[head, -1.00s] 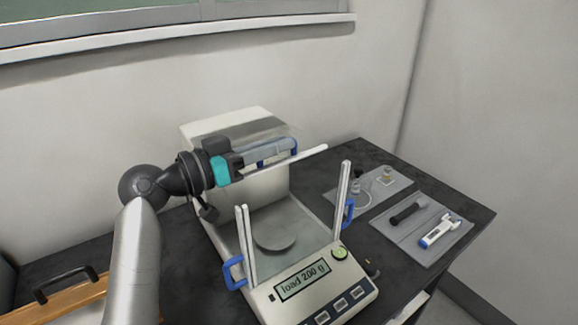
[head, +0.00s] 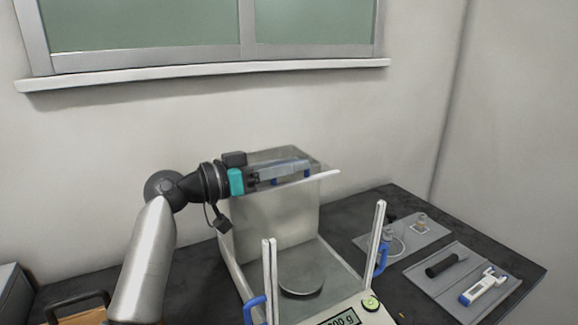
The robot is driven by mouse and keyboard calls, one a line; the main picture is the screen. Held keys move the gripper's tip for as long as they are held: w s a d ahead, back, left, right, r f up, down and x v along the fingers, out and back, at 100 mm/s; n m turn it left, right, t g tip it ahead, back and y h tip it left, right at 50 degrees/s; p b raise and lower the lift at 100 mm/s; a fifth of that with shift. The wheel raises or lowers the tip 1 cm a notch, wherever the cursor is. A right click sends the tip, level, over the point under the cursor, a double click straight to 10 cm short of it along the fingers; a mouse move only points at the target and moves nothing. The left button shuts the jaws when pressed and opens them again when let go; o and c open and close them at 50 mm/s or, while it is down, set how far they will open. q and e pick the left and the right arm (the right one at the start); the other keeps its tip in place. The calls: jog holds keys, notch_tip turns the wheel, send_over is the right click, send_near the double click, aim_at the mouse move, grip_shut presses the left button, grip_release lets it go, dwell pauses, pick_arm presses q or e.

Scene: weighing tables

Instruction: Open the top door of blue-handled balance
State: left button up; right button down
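The blue-handled balance stands on the dark table, with a round pan (head: 300,285) inside its chamber and a display (head: 340,318) partly cut off at the bottom edge. Blue side handles show at the left (head: 256,309) and right (head: 382,257). The top door (head: 285,156), a clear panel, appears to lie back over the rear housing, and the chamber looks open above the pan. My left gripper (head: 283,173) is at the top rear of the balance, level with a blue handle there. Its fingers overlap that handle, so I cannot tell whether they grip it. My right gripper is not in view.
To the right, a grey tray (head: 490,262) holds a black cylinder (head: 446,265) and a white-and-blue pipette-like tool (head: 483,287). Another tray (head: 432,232) behind it holds small items. A case with a black handle (head: 78,302) is at lower left. The wall is close behind.

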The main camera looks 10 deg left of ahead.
pick_arm(q)
jog(key=shift+o, duration=0.6)
jog(key=b+v, duration=0.1)
jog(key=v, duration=1.4)
jog(key=shift+s+r, duration=0.1)
